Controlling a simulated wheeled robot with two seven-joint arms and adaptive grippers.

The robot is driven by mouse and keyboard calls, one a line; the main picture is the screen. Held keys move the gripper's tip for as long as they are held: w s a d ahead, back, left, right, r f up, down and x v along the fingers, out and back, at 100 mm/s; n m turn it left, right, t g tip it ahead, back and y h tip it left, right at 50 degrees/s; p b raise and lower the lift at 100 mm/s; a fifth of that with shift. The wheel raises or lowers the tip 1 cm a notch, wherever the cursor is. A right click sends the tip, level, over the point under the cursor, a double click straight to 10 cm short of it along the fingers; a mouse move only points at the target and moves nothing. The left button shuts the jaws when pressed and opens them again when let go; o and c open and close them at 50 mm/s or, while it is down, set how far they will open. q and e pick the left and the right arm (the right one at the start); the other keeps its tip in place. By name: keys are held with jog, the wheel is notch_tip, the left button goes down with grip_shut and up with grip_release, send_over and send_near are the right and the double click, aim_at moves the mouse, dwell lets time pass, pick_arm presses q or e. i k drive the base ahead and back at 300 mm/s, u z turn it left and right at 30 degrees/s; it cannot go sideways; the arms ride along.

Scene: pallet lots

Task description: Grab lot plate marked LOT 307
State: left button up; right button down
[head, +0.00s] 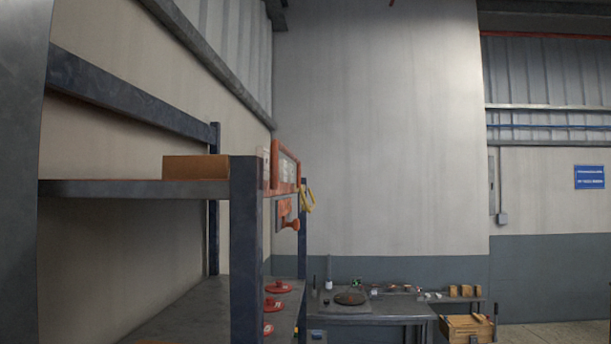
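No plate with a readable LOT 307 marking shows in the head view. Red round pieces with small pale marks lie on the lower shelf, one at the back (278,287), one in the middle (273,305) and one nearer (268,329). Their marks are too small to read. Small items lie on the dark workbench (370,320) at the back, also too small to identify as plates. Neither of my grippers is in view.
A dark metal rack (247,250) fills the left, with a brown box (195,167) on its upper shelf. Orange fixtures (284,168) hang at its end. A wooden crate (467,327) stands right of the bench. A blue sign (589,177) is on the wall. Floor at right looks clear.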

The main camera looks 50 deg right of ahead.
aim_at(284, 163)
jog(key=k, duration=0.4)
jog(key=z, duration=0.8)
